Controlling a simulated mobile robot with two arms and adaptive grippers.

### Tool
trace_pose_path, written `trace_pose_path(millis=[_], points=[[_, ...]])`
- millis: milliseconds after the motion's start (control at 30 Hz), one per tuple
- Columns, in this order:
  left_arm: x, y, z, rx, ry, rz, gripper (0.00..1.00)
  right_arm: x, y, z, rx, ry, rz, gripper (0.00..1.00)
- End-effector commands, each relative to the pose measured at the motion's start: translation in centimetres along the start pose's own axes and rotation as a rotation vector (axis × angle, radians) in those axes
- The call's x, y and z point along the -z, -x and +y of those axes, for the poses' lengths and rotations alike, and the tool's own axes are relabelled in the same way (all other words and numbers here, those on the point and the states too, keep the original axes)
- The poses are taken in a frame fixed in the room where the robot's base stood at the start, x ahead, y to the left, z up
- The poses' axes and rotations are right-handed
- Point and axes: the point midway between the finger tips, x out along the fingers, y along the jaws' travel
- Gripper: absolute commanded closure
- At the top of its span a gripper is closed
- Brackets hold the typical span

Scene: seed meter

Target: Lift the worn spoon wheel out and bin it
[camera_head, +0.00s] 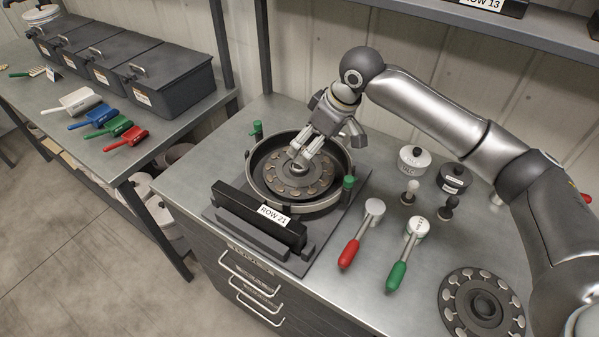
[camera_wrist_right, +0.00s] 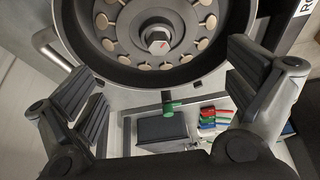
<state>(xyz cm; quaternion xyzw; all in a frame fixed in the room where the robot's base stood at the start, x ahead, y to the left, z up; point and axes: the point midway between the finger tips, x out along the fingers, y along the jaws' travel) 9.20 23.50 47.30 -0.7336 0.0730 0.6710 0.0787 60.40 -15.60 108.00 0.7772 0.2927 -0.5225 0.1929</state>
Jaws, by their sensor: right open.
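The spoon wheel with dull brownish spoons (camera_head: 284,188) sits inside the round black meter housing (camera_head: 254,182) on the bench. In the right wrist view this wheel (camera_wrist_right: 116,38) fills the top, with a pale hub knob (camera_wrist_right: 157,40) at its centre. My right gripper (camera_head: 308,158) is over the wheel's hub in the head view, fingers pointing down. In the right wrist view its two fingers (camera_wrist_right: 175,95) are spread wide with nothing between the pads. Whether a finger touches the hub cannot be told. My left gripper is not in view.
A second spoon wheel (camera_head: 463,301) with brighter spoons lies at the bench's front right. Lidded black boxes (camera_head: 170,78) and pale buckets (camera_head: 160,212) are left.

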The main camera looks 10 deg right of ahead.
Motion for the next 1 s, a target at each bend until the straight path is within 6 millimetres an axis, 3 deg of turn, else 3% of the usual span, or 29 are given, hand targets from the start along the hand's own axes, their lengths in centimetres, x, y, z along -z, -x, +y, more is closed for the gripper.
trace_pose_path(millis=[167,467,1000], points=[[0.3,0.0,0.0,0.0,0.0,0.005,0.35,0.0,-0.9,0.4,-0.001,-0.007,-0.003,0.0],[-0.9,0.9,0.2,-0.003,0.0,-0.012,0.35,0.1,-5.1,0.4,-0.002,-0.007,-0.001,0.0],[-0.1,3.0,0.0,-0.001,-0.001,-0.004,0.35,0.1,-10.6,0.6,-0.003,-0.005,-0.001,0.0]])
